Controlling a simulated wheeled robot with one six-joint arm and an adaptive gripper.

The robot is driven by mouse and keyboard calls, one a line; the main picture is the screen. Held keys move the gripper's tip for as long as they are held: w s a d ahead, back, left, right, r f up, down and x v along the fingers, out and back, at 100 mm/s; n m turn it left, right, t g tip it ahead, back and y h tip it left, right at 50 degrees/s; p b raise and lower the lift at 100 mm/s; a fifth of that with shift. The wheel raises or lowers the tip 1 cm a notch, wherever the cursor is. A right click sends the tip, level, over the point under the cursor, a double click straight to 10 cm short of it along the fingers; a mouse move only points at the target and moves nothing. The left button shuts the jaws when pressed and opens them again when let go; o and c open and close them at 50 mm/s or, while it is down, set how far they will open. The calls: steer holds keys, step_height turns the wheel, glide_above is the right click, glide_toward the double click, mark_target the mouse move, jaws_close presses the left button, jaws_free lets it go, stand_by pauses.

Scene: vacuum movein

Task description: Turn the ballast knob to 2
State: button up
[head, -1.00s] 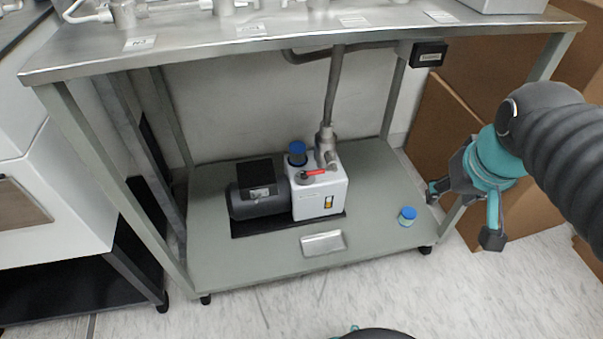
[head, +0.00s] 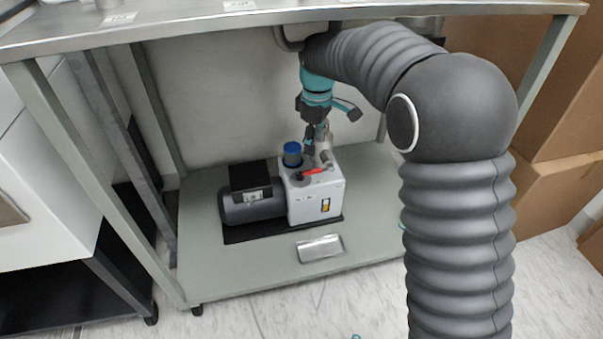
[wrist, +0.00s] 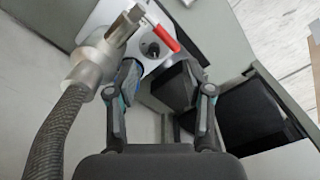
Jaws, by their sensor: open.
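The vacuum pump (head: 318,203) sits on the lower shelf, a white box with a dark motor on its left. Its small black ballast knob (wrist: 152,48) shows on the white top in the wrist view, beside a red lever (wrist: 163,33); in the head view the red lever (head: 312,171) lies across the top. I cannot read the setting.
A metal fitting (wrist: 95,65) with a ribbed hose (wrist: 55,130) stands close to the left finger. A blue cap (head: 292,153) rises from the pump top. A metal tray (head: 320,248) lies in front of the pump.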

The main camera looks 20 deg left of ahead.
mark_target(301, 172)
steer(key=w+a+f+n, duration=0.1)
steer(key=w+a+n, duration=0.2)
steer(key=a+n, duration=0.2)
steer(key=f+b, duration=0.1)
steer(key=f, duration=0.3)
steer(key=f+b, duration=0.1)
steer(key=f, duration=0.8)
steer(key=shift+s+d+f+b, duration=0.25)
steer(key=shift+f+b, duration=0.15)
jaws_close()
